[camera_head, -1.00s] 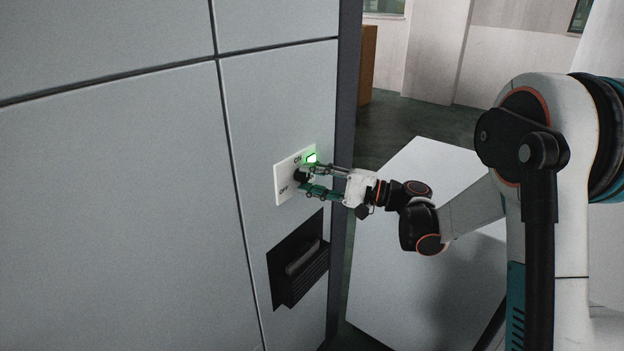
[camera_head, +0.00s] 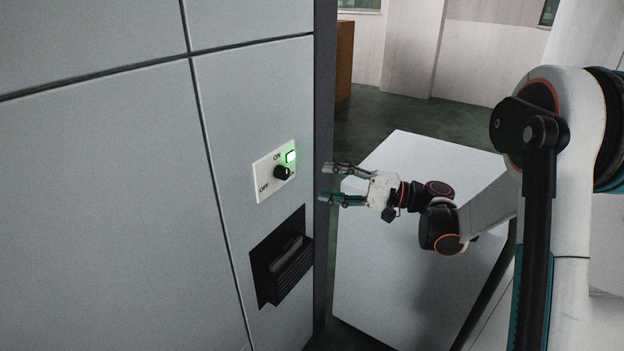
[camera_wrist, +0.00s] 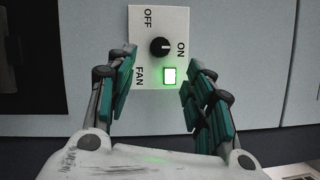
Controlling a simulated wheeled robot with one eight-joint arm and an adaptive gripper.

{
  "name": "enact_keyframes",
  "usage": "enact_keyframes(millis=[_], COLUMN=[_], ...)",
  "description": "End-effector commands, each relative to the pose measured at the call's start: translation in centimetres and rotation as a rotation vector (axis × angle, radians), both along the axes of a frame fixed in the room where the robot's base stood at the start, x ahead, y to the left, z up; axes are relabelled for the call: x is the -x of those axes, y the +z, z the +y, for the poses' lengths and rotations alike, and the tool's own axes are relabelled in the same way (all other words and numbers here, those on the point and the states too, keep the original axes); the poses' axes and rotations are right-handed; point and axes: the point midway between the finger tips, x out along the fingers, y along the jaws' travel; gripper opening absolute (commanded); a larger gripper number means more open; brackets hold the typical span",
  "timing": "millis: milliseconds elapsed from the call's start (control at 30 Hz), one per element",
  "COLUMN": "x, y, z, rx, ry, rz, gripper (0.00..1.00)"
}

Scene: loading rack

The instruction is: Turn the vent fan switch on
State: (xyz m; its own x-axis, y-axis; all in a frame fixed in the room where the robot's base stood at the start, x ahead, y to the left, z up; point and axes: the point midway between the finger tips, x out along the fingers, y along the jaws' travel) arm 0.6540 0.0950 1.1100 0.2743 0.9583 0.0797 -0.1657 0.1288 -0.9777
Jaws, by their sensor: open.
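The vent fan switch is a white plate (camera_head: 273,171) on the grey wall panel, with a black round knob (camera_head: 283,172) and a lit green indicator (camera_head: 291,156) at its upper right. The plate reads ON and OFF. In the wrist view the knob (camera_wrist: 160,47) sits between OFF and ON, its pale mark pointing toward ON, and the word FAN shows beside the lit lamp (camera_wrist: 169,76). My gripper (camera_head: 325,183) is open and empty, to the right of the plate and apart from the knob. In the wrist view its teal fingers (camera_wrist: 155,92) stand either side of the lamp.
A dark recess (camera_head: 281,257) with a black slatted part is below the switch. A large pale flat surface (camera_head: 400,290) lies under and behind my arm. The grey wall panel (camera_head: 110,200) fills the left. Dark floor is open beyond the panel's edge.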

Motion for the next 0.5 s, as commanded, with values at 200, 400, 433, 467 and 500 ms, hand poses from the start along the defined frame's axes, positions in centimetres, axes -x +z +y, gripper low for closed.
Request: enact_keyframes(millis=[200,400,433,467,500], x=[0.5,0.6,0.6,0.6,0.6], y=[-0.2,-0.2,-0.2,-0.2,-0.2], z=[-1.8,-2.0,-2.0,-2.0,-2.0], rx=[0.0,0.0,0.0,0.0,0.0], ry=[0.0,0.001,0.001,0.001,0.0], rz=[0.0,0.0,0.0,0.0,0.0], gripper=[0.48,0.48,0.48,0.48,0.48])
